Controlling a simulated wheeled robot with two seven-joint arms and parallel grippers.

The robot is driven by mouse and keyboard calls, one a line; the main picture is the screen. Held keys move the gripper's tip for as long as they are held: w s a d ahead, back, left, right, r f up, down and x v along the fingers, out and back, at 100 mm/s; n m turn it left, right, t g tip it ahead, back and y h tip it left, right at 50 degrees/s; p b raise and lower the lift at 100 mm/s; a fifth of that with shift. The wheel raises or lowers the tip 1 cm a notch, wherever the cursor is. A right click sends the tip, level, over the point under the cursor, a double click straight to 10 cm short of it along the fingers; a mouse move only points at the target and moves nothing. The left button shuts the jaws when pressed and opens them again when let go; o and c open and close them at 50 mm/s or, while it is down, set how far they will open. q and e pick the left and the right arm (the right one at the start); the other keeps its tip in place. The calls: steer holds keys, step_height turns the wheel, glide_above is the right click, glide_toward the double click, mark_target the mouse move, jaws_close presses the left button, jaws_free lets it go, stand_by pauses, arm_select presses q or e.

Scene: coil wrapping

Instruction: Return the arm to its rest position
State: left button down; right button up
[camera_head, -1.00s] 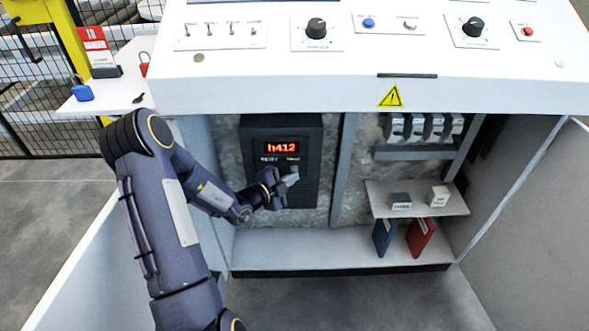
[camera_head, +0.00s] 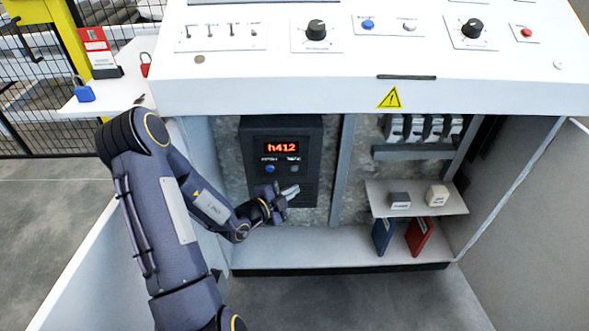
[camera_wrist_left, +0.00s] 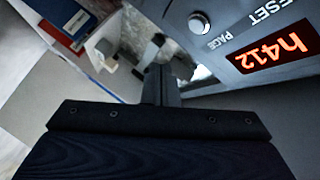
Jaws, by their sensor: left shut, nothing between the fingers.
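My left arm comes in from the left in the head view. Its gripper (camera_head: 290,191) is shut and empty, in front of the lower part of a dark control unit (camera_head: 309,133). The unit has a red display (camera_head: 281,148) reading "h412". Below the display are a blue button (camera_head: 269,169) and a grey button (camera_head: 295,168). In the left wrist view the shut fingers (camera_wrist_left: 160,84) point away from the camera. The display (camera_wrist_left: 274,52) and a round grey button (camera_wrist_left: 199,22) marked "PAGE" are beside them, apart from the fingers. My right gripper is not in view.
The unit is inside an open cabinet under a white sloped panel (camera_head: 300,75). To the right is a shelf (camera_head: 415,207) with two small blocks; blue (camera_head: 382,236) and red (camera_head: 420,236) binders stand below. A side ledge (camera_head: 128,92) holds padlocks at the left.

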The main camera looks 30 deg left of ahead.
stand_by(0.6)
arm_select(q)
steer(key=s+d+r+m+g+h, duration=0.2)
steer(key=s+d+r+m+h, duration=0.15)
steer(key=d+r+m, duration=0.6)
steer(key=s+d+r+m+g+h, duration=0.35)
steer(key=r+m+h, duration=0.2)
steer(key=m, duration=0.75)
steer(key=s+d+r+m+g+y, duration=0.1)
steer(key=s+d+m+g+y, duration=0.15)
steer(key=s+m, duration=0.65)
steer(key=s+d+r+m+g+y, duration=0.1)
steer(key=s+d+m+g, duration=0.3)
steer(key=m, duration=0.9)
steer(key=s+a+m+t+y, duration=0.3)
steer(key=s+a+m+y, duration=0.35)
steer(key=m, duration=0.55)
step_height(320, 180, up, 20)
steer(key=a+h+p, duration=0.1)
steer(key=p, duration=1.9)
steer(key=shift+a+p, duration=0.25)
steer(key=shift+p, duration=0.15)
